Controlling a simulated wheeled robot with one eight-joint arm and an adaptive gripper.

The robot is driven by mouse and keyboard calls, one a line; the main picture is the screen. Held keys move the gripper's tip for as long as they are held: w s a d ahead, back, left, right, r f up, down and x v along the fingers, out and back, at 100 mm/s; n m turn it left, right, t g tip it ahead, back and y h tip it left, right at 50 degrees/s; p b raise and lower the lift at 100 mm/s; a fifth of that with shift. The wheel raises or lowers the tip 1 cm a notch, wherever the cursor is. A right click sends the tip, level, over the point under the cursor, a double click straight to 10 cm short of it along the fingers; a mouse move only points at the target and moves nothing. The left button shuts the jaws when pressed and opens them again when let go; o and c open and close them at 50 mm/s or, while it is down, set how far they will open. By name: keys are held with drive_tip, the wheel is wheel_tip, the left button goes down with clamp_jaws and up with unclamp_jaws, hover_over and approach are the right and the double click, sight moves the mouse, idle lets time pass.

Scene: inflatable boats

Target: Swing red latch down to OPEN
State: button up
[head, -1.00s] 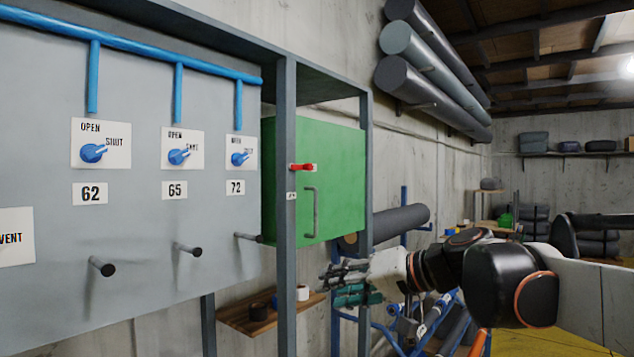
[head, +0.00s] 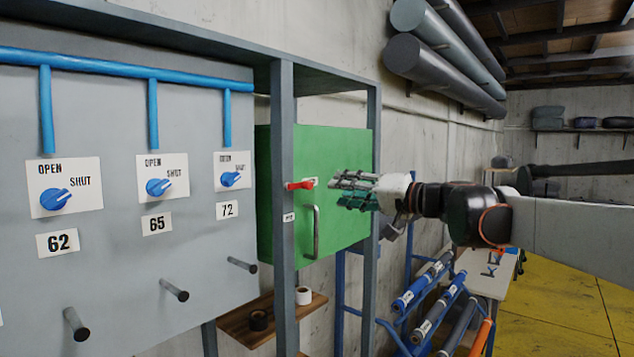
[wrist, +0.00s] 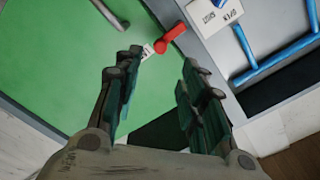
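The red latch (head: 300,185) is a small lever at the left edge of the green cabinet door (head: 340,165), beside the grey frame post. It points roughly sideways in the head view. In the wrist view the red latch (wrist: 171,38) shows beyond the fingertips, between them and toward the top. My gripper (head: 345,187) is in front of the green door, to the right of the latch and apart from it. In the wrist view its two fingers (wrist: 160,75) are spread wide with nothing between them. A small white label sits next to the latch.
A grey door handle (head: 316,232) stands out below the latch. The grey post (head: 284,220) is just left of it. A panel with blue valves (head: 160,187) and protruding pegs (head: 174,290) lies farther left. A wooden shelf (head: 260,318) with rolls is below.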

sight(311, 186)
drive_tip(key=p+x, duration=0.2)
drive_tip(key=x, duration=0.7)
drive_tip(key=shift+w+a, duration=0.1)
clamp_jaws()
